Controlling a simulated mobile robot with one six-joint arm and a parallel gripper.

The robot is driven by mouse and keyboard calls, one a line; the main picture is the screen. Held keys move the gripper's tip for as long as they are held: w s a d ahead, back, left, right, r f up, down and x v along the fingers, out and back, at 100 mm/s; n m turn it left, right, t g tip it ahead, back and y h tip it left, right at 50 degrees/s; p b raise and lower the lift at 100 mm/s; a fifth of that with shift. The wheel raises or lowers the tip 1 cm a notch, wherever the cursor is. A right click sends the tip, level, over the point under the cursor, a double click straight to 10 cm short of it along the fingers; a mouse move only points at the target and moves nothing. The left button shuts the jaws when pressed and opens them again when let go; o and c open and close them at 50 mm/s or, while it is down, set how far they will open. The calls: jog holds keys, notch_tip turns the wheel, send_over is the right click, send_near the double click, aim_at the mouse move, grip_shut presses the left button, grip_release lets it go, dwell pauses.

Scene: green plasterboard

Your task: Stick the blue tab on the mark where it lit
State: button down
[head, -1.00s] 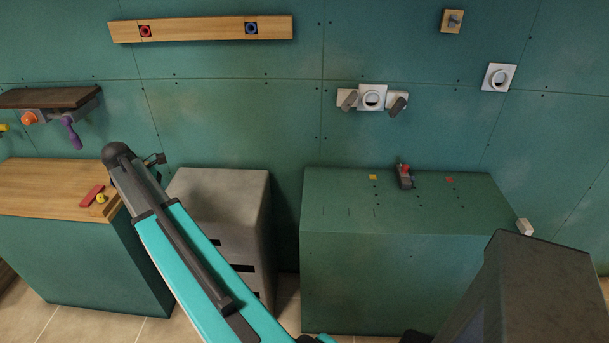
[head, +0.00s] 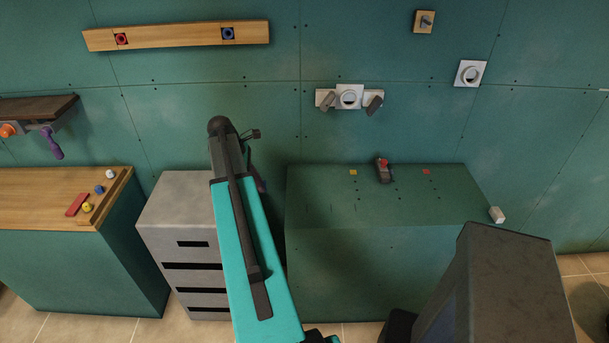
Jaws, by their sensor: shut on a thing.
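My arm reaches up in front of the grey drawer cabinet. My gripper (head: 259,184) shows only as a small dark, purplish part at the right edge of the arm; the arm hides the rest. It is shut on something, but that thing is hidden. No blue tab can be made out. A yellow square (head: 353,172) and a red square (head: 426,171) lie on the green cabinet top (head: 320,205), with rows of small dark dots near them. No lit mark can be told apart. My gripper is left of this top.
A dark device with a red part (head: 383,170) stands between the squares; a white block (head: 497,214) is at the right corner. The grey drawer cabinet (head: 175,205) stands left. The wooden bench (head: 40,185) holds a red piece and small yellow, blue and white knobs. Wall fittings (head: 348,97) hang above.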

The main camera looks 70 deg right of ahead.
jog(key=s+d+m+p, duration=0.1)
jog(key=s+d, duration=0.6)
jog(key=s, duration=0.7)
jog(key=shift+d+r+p, duration=0.2)
jog(key=shift+p, duration=0.45)
jog(key=shift+s+r+p, duration=0.1)
jog(key=shift+p, duration=0.2)
jog(key=shift+f+b, duration=1.55)
jog(key=shift+f, duration=2.6)
jog(key=shift+f, duration=0.2)
jog(key=c, duration=1.8)
grip_release()
jog(key=shift+r, duration=0.2)
jog(key=b+v, duration=0.3)
jog(key=v, duration=1)
jog(key=shift+w+d+r+b, duration=0.2)
jog(key=shift+w+b, duration=0.1)
